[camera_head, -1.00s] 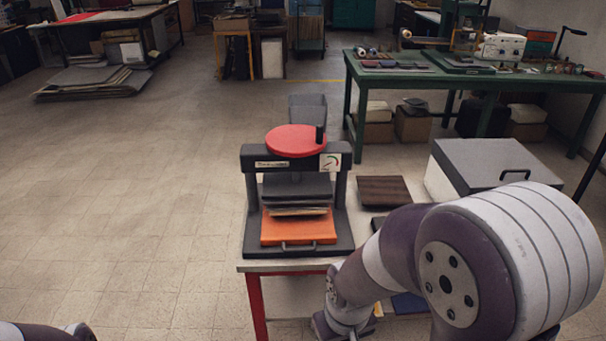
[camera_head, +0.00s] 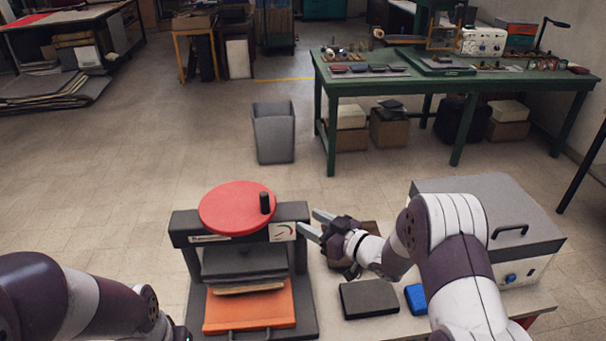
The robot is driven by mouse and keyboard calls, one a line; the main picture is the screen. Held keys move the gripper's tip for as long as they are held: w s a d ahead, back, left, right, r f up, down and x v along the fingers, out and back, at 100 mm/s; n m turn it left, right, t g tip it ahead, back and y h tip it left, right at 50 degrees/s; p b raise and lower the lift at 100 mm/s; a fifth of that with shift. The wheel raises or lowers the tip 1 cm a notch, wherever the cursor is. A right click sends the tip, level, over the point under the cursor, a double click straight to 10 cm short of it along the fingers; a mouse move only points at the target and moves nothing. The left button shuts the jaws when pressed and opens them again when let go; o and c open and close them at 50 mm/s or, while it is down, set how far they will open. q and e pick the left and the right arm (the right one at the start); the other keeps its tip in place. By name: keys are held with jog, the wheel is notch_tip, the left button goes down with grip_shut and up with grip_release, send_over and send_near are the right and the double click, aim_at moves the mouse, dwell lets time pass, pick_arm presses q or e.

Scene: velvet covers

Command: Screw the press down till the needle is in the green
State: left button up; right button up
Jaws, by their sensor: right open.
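The press (camera_head: 183,229) stands on the table, a dark frame with a red round wheel (camera_head: 232,207) on top. A black upright knob (camera_head: 265,203) sits near the wheel's right edge. A small gauge (camera_head: 283,231) is on the frame's right front; its needle is too small to read against the green. A dark platen (camera_head: 243,262) rests on or just above a thin stack (camera_head: 248,288) over an orange tray (camera_head: 250,308). My right gripper (camera_head: 314,224) is open and empty, just right of the gauge, fingers pointing left. My left arm is at lower left; its gripper is not visible.
A dark block (camera_head: 368,299) and a blue item (camera_head: 415,298) lie right of the press. A grey-lidded box (camera_head: 490,215) stands at the table's right. A grey bin (camera_head: 274,135) stands on the floor behind.

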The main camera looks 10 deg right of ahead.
jog(key=y, duration=0.2)
send_near(267, 200)
jog(key=shift+n, duration=0.4)
jog(key=p+x, duration=0.3)
jog(key=x, duration=0.7)
jog(key=shift+w+a, duration=0.25)
jog(key=shift+a, duration=0.05)
jog(key=shift+w+f, duration=0.15)
jog(key=shift+w, duration=0.15)
grip_shut()
pick_arm(q)
jog(key=r, duration=0.1)
jog(key=s+r, duration=0.2)
jog(key=shift+a+r, duration=0.2)
jog(key=shift+a, duration=0.2)
pick_arm(e)
jog(key=shift+a, duration=0.1)
